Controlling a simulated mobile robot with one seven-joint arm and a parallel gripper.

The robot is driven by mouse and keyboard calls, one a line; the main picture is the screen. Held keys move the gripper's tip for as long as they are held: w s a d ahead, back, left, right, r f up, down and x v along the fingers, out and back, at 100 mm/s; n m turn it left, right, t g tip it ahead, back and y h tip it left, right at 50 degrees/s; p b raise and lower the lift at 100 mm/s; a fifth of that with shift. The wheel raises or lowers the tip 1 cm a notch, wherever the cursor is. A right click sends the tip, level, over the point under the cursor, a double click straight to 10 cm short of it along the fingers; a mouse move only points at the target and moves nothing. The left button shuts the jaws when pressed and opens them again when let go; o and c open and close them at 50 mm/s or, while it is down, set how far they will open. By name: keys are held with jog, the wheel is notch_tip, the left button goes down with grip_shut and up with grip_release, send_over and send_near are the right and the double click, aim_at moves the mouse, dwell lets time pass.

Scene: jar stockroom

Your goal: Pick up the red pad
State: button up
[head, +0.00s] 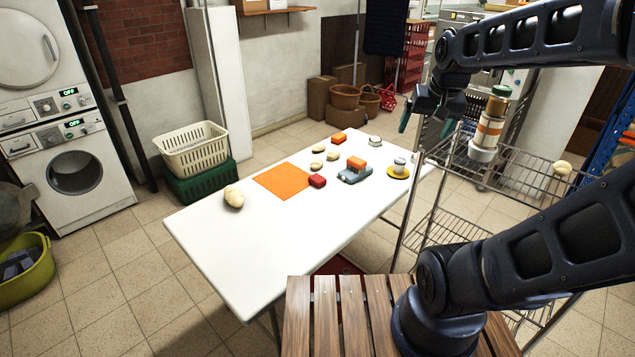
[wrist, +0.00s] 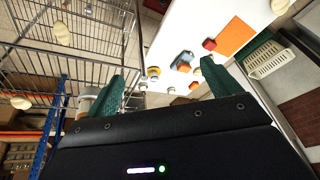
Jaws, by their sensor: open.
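The red pad (head: 317,181) is a small red block on the white table (head: 235,270), touching or very near the right edge of a flat orange sheet (head: 283,180). In the wrist view the red pad (wrist: 209,44) shows beside the orange sheet (wrist: 235,38). My gripper (head: 424,122) is raised in the air to the right of the table, well away from the red pad. Its green fingers are apart in the wrist view (wrist: 162,70), with nothing held between them.
A yellow saucer (head: 398,173) holds a pale object. Another orange pad (head: 339,138) and several beige lumps lie nearby. A wire rack (head: 520,168) with a stacked jar (head: 489,128) stands right.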

jog(key=w+a+f+m+g, duration=0.1)
jog(key=w+a+f, duration=0.1)
jog(key=w, duration=0.5)
jog(key=w+a+f+m, duration=0.1)
jog(key=w+a+m, duration=0.1)
jog(key=w, duration=0.5)
jog(key=m+h, duration=0.3)
jog(key=m, duration=0.2)
send_over(318, 177)
jog(key=s+a, duration=0.3)
jog(key=s, duration=0.1)
notch_tip(318, 177, down, 33)
jog(key=x, duration=1)
jog(key=shift+w+d, duration=0.45)
jog(key=c, duration=1.1)
jog(key=shift+o, duration=0.2)
jog(key=shift+r, duration=0.1)
